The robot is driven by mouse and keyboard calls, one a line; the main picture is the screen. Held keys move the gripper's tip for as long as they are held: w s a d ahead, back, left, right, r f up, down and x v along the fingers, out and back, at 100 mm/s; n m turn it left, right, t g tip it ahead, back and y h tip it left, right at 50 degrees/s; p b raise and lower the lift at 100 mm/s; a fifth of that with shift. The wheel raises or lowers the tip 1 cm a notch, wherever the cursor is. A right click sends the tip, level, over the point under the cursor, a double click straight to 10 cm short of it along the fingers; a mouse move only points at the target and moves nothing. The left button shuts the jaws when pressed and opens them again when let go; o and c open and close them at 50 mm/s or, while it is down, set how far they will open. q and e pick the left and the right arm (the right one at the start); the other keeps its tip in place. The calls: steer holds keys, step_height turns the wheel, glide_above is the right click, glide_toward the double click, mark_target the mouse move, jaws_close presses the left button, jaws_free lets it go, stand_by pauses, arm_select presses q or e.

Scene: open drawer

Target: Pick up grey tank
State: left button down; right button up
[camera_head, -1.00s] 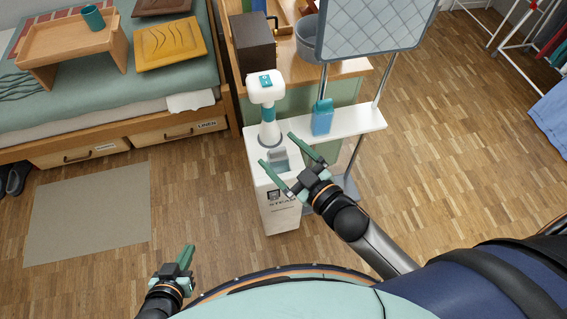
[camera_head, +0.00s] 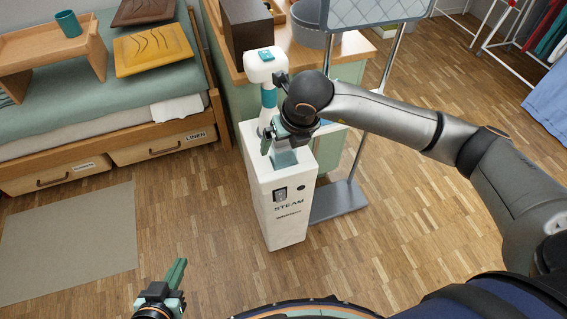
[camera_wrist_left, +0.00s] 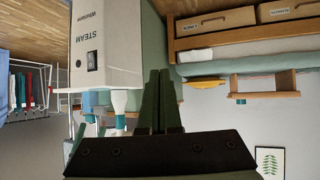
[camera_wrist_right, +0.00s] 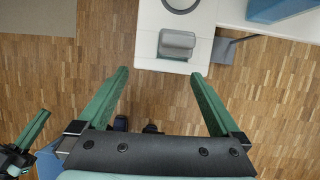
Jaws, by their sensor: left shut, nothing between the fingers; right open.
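The grey tank (camera_head: 284,158) sits on top of the white STEAM station (camera_head: 277,205), at its near end. In the right wrist view the tank (camera_wrist_right: 177,44) lies just beyond the fingertips, with its top facing me. My right gripper (camera_head: 272,122) is open and empty above the station, largely hidden by its own wrist in the head view. Its spread fingers show in the right wrist view (camera_wrist_right: 160,73). My left gripper (camera_head: 180,264) is shut and empty, low at the front and well away from the tank. The left wrist view shows the station's front (camera_wrist_left: 100,45).
A white and teal steamer head (camera_head: 266,66) stands on the station behind the tank. A padded board (camera_head: 370,12) on metal poles and a wooden cabinet (camera_head: 232,85) stand close behind. A bed (camera_head: 110,110) is at the left. The floor in front is clear.

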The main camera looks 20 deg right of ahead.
mark_target(284, 148)
steer(key=shift+h, duration=0.4)
steer(key=w+f, duration=0.1)
steer(key=f, duration=0.1)
steer(key=w+d+f+b, duration=0.1)
steer(key=w+f, duration=0.1)
steer(key=f, duration=0.1)
steer(key=shift+w+d+f, duration=0.25)
steer(key=shift+f, duration=0.05)
steer(key=shift+w+f+b, duration=0.25)
steer(key=shift+f+b, duration=0.05)
steer(key=shift+f, duration=0.35)
steer(key=b+x, duration=0.1)
steer(key=x, duration=0.3)
steer(key=shift+w+d+r, duration=0.1)
steer(key=shift+w+r, duration=0.05)
steer(key=shift+w+f, duration=0.15)
steer(key=shift+f, duration=0.1)
arm_select(q)
steer(key=w+r+m+t+h, duration=0.1)
steer(key=w+r+t, duration=0.1)
steer(key=r, duration=0.5)
steer(key=w+r+m+t+h, duration=0.1)
steer(key=w+r+t, duration=0.2)
steer(key=r, duration=0.4)
steer(key=shift+w+r+t, duration=0.25)
steer(key=shift+w+t, duration=0.05)
steer(key=shift+t, duration=0.5)
arm_select(e)
steer(key=shift+t, duration=0.3)
steer(key=c, duration=1.5)
